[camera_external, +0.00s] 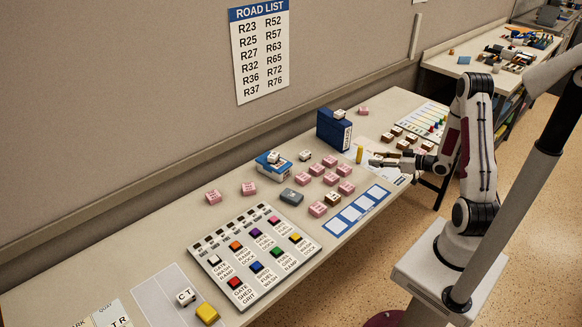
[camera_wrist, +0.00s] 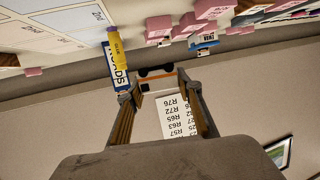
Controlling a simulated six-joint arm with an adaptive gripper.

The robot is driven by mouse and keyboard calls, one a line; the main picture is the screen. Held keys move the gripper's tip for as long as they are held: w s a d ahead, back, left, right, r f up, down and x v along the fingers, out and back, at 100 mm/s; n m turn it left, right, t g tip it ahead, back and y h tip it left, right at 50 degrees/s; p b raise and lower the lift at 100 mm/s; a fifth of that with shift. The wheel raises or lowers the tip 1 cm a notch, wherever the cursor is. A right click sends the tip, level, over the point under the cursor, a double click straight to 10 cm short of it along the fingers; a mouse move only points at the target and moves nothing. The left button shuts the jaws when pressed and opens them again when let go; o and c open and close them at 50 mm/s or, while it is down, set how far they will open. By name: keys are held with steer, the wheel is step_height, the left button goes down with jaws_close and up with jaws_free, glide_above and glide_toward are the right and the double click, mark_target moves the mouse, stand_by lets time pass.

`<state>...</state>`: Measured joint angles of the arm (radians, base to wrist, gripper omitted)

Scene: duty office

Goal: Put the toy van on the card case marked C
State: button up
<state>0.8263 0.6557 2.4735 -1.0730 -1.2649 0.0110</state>
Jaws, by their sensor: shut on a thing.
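The toy van (camera_wrist: 157,86), white with an orange stripe and dark wheels, sits between the fingertips of my gripper (camera_wrist: 158,97) in the wrist view. In the external view my gripper (camera_external: 377,160) is shut and held over the right part of the desk, beside a yellow glue stick (camera_external: 359,154); the van is too small to make out clearly there. I cannot read a lone C on any case. A white block (camera_external: 186,296) with letters like C and T lies at the front left, far from my gripper.
A tall blue box (camera_external: 334,130) with a small white item on top stands at the back. A blue-and-white box (camera_external: 268,170), several pink blocks (camera_external: 317,209), a dark grey item (camera_external: 292,196) and a button board (camera_external: 220,280) spread across the desk.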

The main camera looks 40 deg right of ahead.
steer(key=w+a+r+n+g+y, duration=0.1)
steer(key=w+a+n+y, duration=0.15)
steer(key=a, duration=0.75)
steer(key=w+a+n+g+y, duration=0.15)
steer(key=w+a, duration=0.25)
steer(key=a, duration=0.6)
step_height(320, 180, up, 2)
steer(key=m+t+h, duration=0.2)
glide_above(297, 198)
steer(key=shift+s, duration=0.1)
steer(key=shift+f, duration=0.1)
steer(key=shift+f, duration=2.75)
steer(key=shift+f, duration=2.1)
steer(key=shift+f, duration=0.1)
